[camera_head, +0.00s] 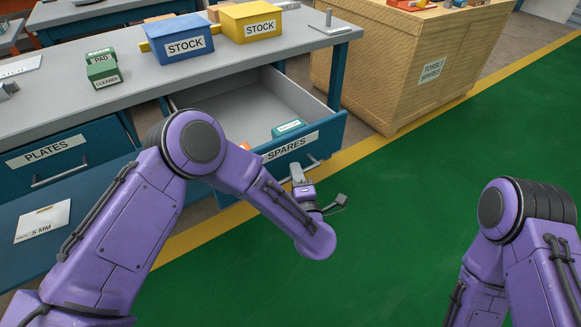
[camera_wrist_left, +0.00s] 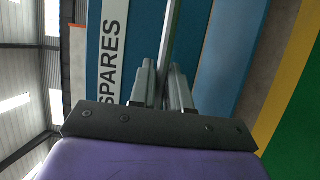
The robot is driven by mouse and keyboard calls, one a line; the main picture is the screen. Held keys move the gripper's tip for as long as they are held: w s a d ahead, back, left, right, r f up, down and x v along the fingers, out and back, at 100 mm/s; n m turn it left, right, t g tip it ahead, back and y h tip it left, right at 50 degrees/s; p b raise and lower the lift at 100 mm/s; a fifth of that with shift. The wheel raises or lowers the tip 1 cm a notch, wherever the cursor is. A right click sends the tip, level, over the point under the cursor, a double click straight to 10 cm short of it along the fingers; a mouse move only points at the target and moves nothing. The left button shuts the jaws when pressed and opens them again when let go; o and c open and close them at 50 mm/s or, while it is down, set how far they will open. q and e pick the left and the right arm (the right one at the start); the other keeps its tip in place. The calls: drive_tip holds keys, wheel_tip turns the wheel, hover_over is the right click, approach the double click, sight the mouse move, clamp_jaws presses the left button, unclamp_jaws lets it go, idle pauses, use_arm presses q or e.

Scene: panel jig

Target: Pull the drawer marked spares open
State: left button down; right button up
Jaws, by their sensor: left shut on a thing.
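The drawer marked SPARES (camera_head: 328,131) stands well open under the bench, its grey inside showing. A green labelled box and an orange thing lie in it near the front. My left gripper (camera_head: 299,176) is at the drawer's front, below the label. In the left wrist view its fingers (camera_wrist_left: 164,84) are shut on the metal drawer handle (camera_wrist_left: 171,32), beside the SPARES label (camera_wrist_left: 110,50). My left arm hides the drawer's left front part in the head view. My right arm shows at the right, but its gripper is out of the picture.
The PLATES drawer (camera_head: 70,165) is at the left, with a 5 MM card (camera_head: 43,222) below it. Blue (camera_head: 180,42) and yellow (camera_head: 258,22) STOCK bins stand on the bench. Green floor in front is clear.

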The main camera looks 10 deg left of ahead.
use_arm(q)
drive_tip(key=shift+s+d+f, duration=0.1)
drive_tip(key=shift+s+d, duration=0.05)
drive_tip(key=shift+s, duration=0.1)
drive_tip(key=c, duration=1.2)
unclamp_jaws()
drive_tip(key=shift+o, duration=0.2)
drive_tip(key=v, duration=1)
drive_tip(key=shift+s, duration=0.2)
drive_tip(key=shift+d, duration=0.1)
